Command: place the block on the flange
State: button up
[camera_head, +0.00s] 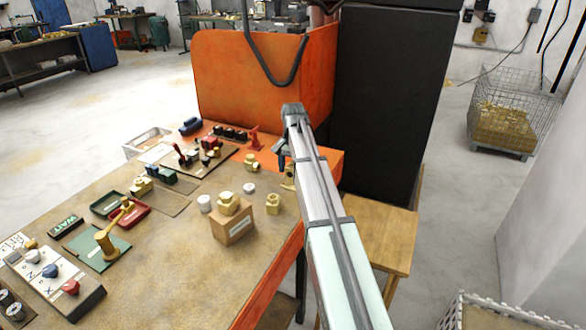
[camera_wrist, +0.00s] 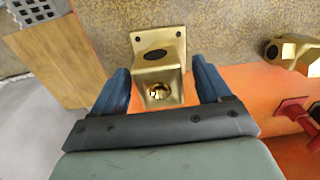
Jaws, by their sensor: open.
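My gripper (camera_head: 285,158) is above the back right end of the workbench, beside the orange machine. In the wrist view its blue fingers (camera_wrist: 162,88) are apart, one on each side of a brass part. This brass part (camera_wrist: 158,66) has a flat plate with small holes, a dark oval opening and a round bore; I cannot tell whether it is the block or the flange. In the head view a brass part (camera_head: 288,180) shows beside my gripper, partly hidden by my arm.
A red fixture (camera_head: 254,140) is left of my gripper. The orange machine (camera_head: 240,80) rises behind. A wooden stool (camera_head: 385,235) is right of the bench.

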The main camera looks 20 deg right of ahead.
notch_tip(320, 180, up, 12)
jog(key=shift+r, duration=0.15)
dwell(0.7)
